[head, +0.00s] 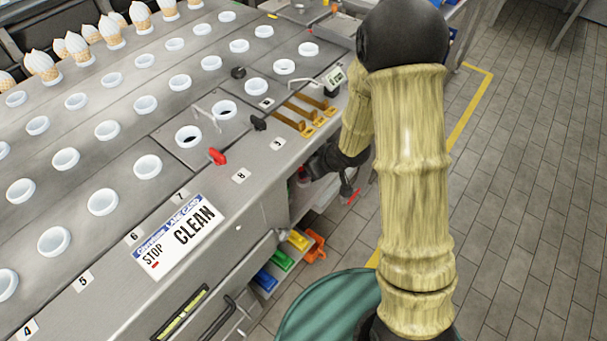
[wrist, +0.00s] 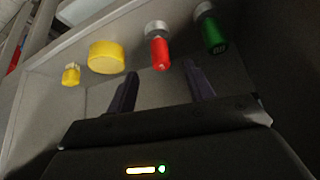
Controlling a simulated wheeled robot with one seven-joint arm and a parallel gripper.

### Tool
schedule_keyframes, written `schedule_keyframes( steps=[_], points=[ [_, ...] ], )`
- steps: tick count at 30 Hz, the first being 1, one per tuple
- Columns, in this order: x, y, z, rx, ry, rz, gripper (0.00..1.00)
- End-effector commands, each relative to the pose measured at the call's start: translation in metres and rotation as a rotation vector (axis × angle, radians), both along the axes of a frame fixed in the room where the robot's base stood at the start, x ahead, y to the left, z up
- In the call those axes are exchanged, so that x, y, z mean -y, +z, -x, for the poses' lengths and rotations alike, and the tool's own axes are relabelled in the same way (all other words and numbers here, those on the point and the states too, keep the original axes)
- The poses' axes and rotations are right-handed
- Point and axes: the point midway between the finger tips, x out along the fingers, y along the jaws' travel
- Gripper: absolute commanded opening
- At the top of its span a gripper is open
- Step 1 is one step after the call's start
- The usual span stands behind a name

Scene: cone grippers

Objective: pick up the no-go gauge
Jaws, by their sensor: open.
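A red-handled gauge with a metal end (wrist: 160,50) is in the wrist view, above and between my fingertips; its colour suggests the no-go gauge, but I cannot read any marking on it. A green-handled gauge (wrist: 213,35) with "GO" on it is to its right. My gripper (wrist: 160,80) is open, with two dark fingers apart and nothing between them. The red gauge lies just beyond the fingertips, with no visible contact. In the head view my gripper (head: 322,164) is at the side of the steel machine, by an open shelf, partly hidden by my arm.
A large yellow cylinder (wrist: 106,57) and a small yellow piece (wrist: 71,75) are left of the red gauge, inside a grey compartment with walls close around. In the head view, coloured bins (head: 281,258) stand on a low shelf, and a green round container (head: 325,310) is on the floor.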

Motion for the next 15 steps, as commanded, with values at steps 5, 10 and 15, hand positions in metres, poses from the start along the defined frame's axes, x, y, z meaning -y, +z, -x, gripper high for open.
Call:
schedule_keyframes(
  steps=[5,10,15],
  points=[
    [-0.005,-0.014,-0.005,-0.001,0.001,0.000,0.52],
    [-0.008,-0.020,-0.009,0.000,0.000,0.000,0.52],
    [-0.008,-0.019,-0.009,0.000,0.000,0.000,0.52]
  ],
)
